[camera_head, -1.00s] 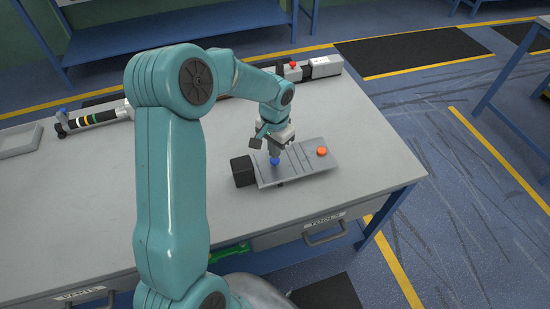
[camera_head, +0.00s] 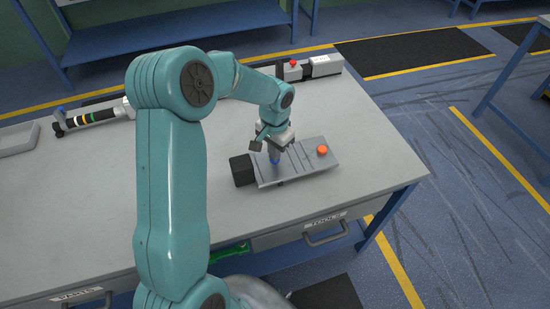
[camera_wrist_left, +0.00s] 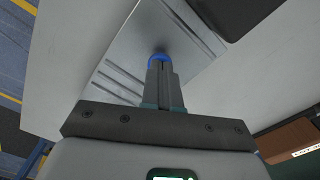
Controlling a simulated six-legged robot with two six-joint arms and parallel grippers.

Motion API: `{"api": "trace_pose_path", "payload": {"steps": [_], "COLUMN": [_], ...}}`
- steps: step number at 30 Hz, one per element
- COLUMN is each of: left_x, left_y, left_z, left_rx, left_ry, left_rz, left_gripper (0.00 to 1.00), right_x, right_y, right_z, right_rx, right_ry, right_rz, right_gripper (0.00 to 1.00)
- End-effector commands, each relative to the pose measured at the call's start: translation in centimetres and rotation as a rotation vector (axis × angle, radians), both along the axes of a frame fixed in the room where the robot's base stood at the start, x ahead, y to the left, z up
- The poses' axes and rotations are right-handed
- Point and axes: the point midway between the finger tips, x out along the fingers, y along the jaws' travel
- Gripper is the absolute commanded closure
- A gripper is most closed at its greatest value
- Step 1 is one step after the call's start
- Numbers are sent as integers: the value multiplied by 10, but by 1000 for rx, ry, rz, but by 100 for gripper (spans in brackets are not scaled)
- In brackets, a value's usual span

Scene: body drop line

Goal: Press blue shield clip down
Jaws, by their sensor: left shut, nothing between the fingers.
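The blue shield clip (camera_head: 275,162) is a small blue piece on a grey metal plate (camera_head: 310,163) on the workbench. My left gripper (camera_head: 274,157) is shut and empty, with its fingertips pointing down right at the clip and hiding most of it. In the left wrist view the blue clip (camera_wrist_left: 158,58) shows as an arc around the closed fingertips (camera_wrist_left: 159,66). The fingertips appear to touch it, but I cannot tell how hard. My right gripper is not in view.
An orange round knob (camera_head: 322,151) sits on the plate's right part. A black block (camera_head: 242,171) stands at its left end. A device with a red button (camera_head: 293,64) and a striped cylinder (camera_head: 92,118) lie at the back. The bench front is clear.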

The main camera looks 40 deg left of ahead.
Motion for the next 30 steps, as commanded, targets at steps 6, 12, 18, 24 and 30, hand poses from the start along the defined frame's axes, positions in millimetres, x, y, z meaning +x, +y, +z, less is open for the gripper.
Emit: {"api": "trace_pose_path", "payload": {"steps": [6,12,18,24,30], "left_x": [0,-1,-1,-1,0], "left_y": [0,0,0,0,0], "left_z": [-7,-13,-18,-11,7], "left_rx": [0,-1,-1,-1,0], "left_ry": [1,2,3,2,2], "left_rz": [0,0,0,0,-1], "left_gripper": [100,100,100,100,100], "right_x": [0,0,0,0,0], "right_y": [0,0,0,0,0], "right_z": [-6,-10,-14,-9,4], "right_rx": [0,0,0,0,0], "right_ry": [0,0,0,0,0], "right_rz": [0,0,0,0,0], "right_gripper": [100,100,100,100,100]}}
